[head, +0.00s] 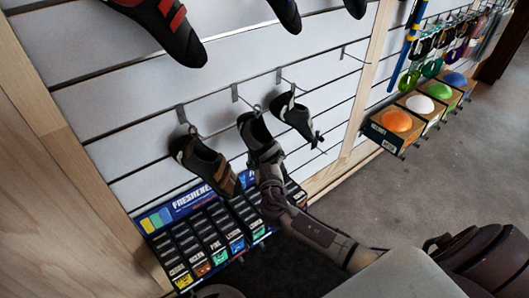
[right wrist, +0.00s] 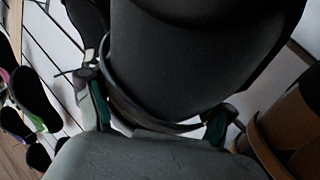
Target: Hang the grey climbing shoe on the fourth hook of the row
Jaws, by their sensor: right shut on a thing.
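The grey climbing shoe (head: 254,133) is dark and hangs toe down in front of the second hook (head: 235,93). My right gripper (head: 268,178) is shut on its lower part. I cannot tell whether its heel loop is still around that hook's prong. In the right wrist view the dark shoe (right wrist: 195,55) fills the space between the fingers of the gripper (right wrist: 158,118). The fourth hook (head: 343,53), farthest right in the row, is bare. My left gripper is not in view.
A brown-and-black shoe (head: 204,163) hangs at the first hook, and a black-and-grey shoe (head: 294,114) at the third. Larger shoes (head: 160,25) hang above. A freshener display (head: 207,232) stands below. Boxes with coloured domes (head: 397,121) sit right of the wooden post (head: 368,82).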

